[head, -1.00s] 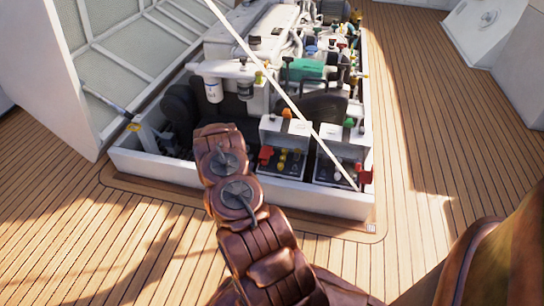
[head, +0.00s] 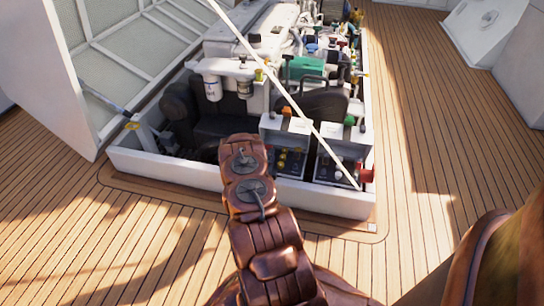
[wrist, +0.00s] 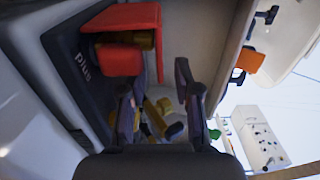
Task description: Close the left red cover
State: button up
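The left red cover (wrist: 128,17) shows at the upper left of the wrist view, with a flat red plate and a red block below it. It stands open beside a brass-coloured terminal, partly in shadow. My gripper (wrist: 157,88) is open and empty, its two dark fingers apart, with the cover just beyond the left finger. No contact with the cover shows. In the head view my arm hides the left cover and my gripper's fingers. Another red cover (head: 367,174) shows at the right battery box.
The dark battery top marked "plus" (wrist: 82,68) lies left of the cover. Two white boxes stand inside the hatch frame (head: 325,197). An orange knob (head: 287,111) and a green knob (head: 349,120) sit on top. A pale strut (head: 262,68) crosses diagonally. The open hatch lid is at left.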

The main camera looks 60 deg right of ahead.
jog(key=shift+x, duration=0.8)
grip_shut()
